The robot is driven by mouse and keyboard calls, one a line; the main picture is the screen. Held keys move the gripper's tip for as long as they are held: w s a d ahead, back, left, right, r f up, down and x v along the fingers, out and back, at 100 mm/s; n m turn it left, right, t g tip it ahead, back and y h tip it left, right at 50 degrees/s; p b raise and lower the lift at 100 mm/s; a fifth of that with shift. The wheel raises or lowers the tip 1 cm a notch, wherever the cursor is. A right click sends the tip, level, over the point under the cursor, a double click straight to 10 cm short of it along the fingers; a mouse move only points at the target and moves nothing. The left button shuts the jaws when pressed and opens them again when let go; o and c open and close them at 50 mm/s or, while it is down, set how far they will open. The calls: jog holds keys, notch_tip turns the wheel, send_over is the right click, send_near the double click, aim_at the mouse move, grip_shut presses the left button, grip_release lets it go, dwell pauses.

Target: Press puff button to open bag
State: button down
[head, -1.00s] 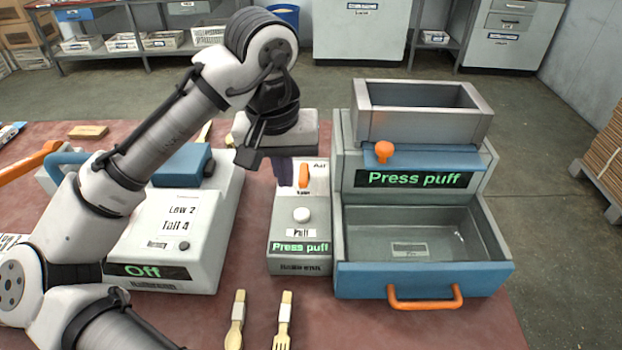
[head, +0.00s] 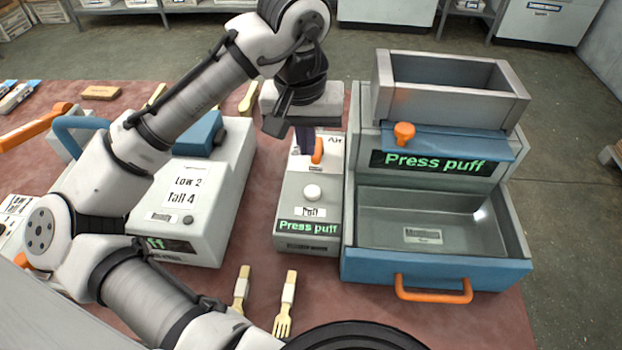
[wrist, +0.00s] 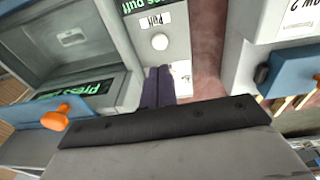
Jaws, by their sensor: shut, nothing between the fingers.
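The puff button (head: 312,192) is a round white knob on top of a narrow grey unit (head: 291,206), above a "Puff" label. The unit's display (head: 308,227) reads "Press puff" in green. In the wrist view the button (wrist: 160,41) shows just beyond my fingertips. My gripper (head: 306,152) is shut and empty, with dark purple fingers pointing down over the back of this unit, behind the button and beside an orange lever (head: 318,150). The wrist view shows the closed fingers (wrist: 158,72) apart from the button. I cannot make out a bag.
At right stands a larger machine with a blue-fronted tray (head: 435,272), an orange knob (head: 404,133) and a second "Press puff" display (head: 440,163). A white machine (head: 215,200) stands at left. A wooden spoon (head: 241,290) and fork (head: 285,303) lie in front.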

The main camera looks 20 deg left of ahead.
aim_at(312, 191)
jog(key=f, duration=0.7)
jog(key=w+f+p, duration=0.1)
jog(key=f, duration=0.3)
jog(key=shift+w+d+f, duration=0.1)
jog(key=shift+f, duration=0.15)
